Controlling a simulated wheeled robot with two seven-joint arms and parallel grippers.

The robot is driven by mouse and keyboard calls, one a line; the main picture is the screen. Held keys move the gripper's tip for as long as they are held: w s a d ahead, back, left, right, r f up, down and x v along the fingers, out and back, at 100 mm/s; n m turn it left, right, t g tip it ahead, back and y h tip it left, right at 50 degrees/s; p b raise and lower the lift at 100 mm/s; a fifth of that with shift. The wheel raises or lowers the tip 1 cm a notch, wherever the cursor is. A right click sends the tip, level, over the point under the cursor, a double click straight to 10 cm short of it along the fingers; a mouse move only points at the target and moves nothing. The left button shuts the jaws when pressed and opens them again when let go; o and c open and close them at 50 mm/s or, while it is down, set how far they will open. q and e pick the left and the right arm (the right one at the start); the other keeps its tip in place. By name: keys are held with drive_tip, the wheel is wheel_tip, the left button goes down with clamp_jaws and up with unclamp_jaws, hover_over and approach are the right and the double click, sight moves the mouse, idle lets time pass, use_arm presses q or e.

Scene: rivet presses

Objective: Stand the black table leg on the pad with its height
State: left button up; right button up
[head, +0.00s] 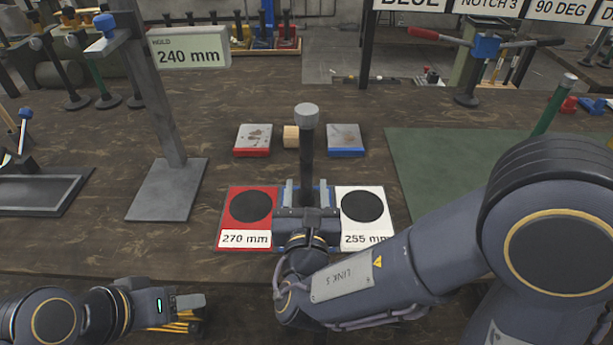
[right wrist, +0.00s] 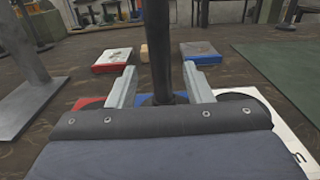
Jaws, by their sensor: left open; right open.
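The black table leg (head: 307,150) stands upright with a grey cap on top, and shows in the right wrist view (right wrist: 160,50). Its foot appears to be over a blue pad (right wrist: 145,100), mostly hidden by my right gripper. To the left is a red pad (head: 229,209) marked 270 mm, to the right a white pad (head: 376,228) marked 255 mm, each with a black disc. My right gripper (head: 307,188) is open, its fingers on either side of the leg with gaps. My left gripper (head: 190,303) is open and empty at the lower left.
A grey stand (head: 168,190) at left bears a sign (head: 190,50) reading 240 mm. Behind the leg lie a red-edged block (head: 253,139), a small wooden block (head: 291,136) and a blue-edged block (head: 345,139). A green mat (head: 430,160) lies at right.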

drive_tip(key=s, duration=0.7)
drive_tip(key=shift+s, duration=0.25)
